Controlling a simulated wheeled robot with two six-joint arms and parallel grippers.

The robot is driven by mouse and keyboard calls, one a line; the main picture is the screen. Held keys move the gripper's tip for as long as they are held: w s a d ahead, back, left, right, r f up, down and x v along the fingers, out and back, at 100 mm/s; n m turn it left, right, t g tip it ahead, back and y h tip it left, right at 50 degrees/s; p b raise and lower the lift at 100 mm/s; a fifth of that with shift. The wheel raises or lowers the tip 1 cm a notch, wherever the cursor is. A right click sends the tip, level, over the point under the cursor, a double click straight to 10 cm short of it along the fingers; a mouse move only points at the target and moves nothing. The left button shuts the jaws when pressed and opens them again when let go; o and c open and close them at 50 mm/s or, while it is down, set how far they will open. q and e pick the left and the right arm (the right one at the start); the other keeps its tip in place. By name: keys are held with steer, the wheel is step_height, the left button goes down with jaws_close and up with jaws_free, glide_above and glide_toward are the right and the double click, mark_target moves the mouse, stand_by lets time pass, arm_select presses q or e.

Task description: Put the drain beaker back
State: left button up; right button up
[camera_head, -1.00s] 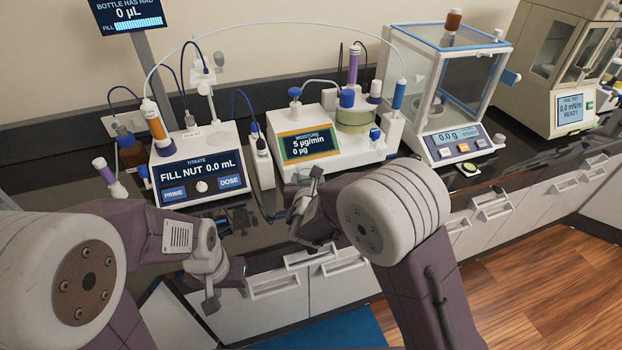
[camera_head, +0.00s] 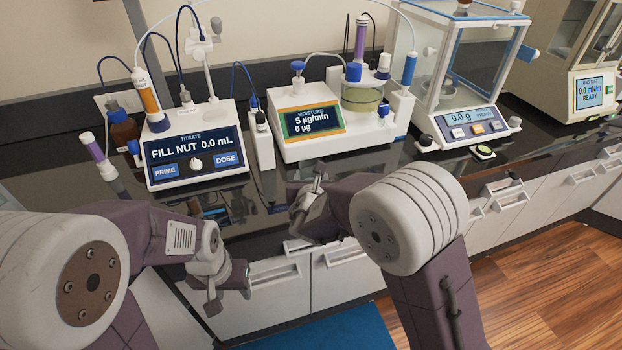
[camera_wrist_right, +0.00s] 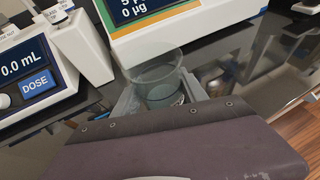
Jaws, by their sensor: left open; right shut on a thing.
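The drain beaker (camera_wrist_right: 157,82) is a small clear glass cup, seen in the right wrist view between the fingers of my right gripper (camera_wrist_right: 160,96), which is shut on it. It looks upright, in front of the moisture meter. In the head view my right gripper (camera_head: 310,196) is over the front part of the dark bench, below the moisture meter; the clear beaker is hard to make out there. My left gripper (camera_head: 229,288) is open and empty, low in front of the drawers.
The titrator (camera_head: 195,160) and moisture meter (camera_head: 312,122) stand behind the grippers on the dark bench (camera_head: 265,215). The balance (camera_head: 470,125) is at right. Some dark bench front is clear.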

arm_select(q)
steer(key=shift+f+b, duration=0.5)
steer(key=shift+f, duration=0.35)
arm_select(e)
steer(key=shift+f, duration=0.65)
steer(key=o, duration=1.8)
steer(key=shift+s, duration=0.1)
steer(key=v, duration=0.9)
arm_select(q)
steer(key=shift+r, duration=0.25)
